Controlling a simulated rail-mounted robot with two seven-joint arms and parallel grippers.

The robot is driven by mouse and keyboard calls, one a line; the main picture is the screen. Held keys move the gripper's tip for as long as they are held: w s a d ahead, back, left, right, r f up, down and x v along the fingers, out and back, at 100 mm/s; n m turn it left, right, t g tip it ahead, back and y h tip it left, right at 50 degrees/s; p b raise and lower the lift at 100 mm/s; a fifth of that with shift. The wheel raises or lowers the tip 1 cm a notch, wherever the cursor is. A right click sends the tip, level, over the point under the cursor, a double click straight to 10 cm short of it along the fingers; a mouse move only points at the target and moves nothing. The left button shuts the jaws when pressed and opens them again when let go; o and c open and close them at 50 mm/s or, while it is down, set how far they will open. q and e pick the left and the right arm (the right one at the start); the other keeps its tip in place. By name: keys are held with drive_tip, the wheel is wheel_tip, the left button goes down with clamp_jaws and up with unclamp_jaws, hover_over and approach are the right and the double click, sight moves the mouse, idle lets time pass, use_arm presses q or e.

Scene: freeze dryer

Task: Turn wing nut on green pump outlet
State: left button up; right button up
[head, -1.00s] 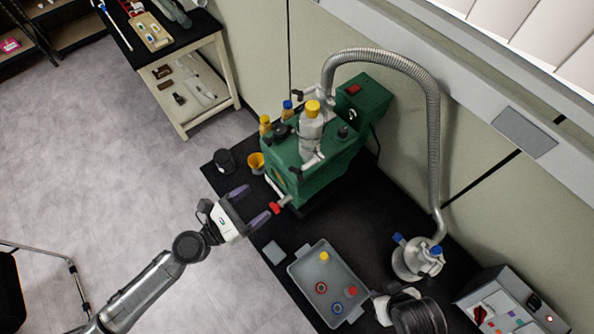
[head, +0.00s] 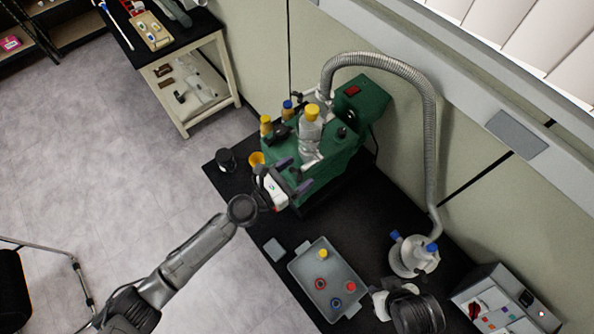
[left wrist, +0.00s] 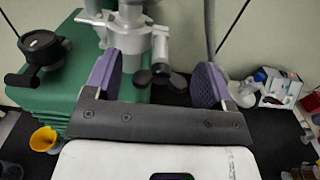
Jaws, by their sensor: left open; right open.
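The green pump (head: 345,150) stands on the black table; its top also shows in the left wrist view (left wrist: 75,105). In the left wrist view, a dark two-lobed wing nut (left wrist: 160,79) sits on the pale metal outlet fitting (left wrist: 138,40). My left gripper (head: 295,174) is at the pump's near side, by the fitting. In the left wrist view its purple-padded fingers (left wrist: 156,80) are wide apart, one on each side of the wing nut. A clear gap shows between each pad and the nut.

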use_arm(q)
drive_tip(key=shift+w+d, duration=0.1)
drive_tip(key=shift+d, duration=0.05)
drive_tip(key=shift+c, duration=0.3)
drive_tip(key=shift+c, duration=0.9)
drive_tip(key=c, duration=0.7)
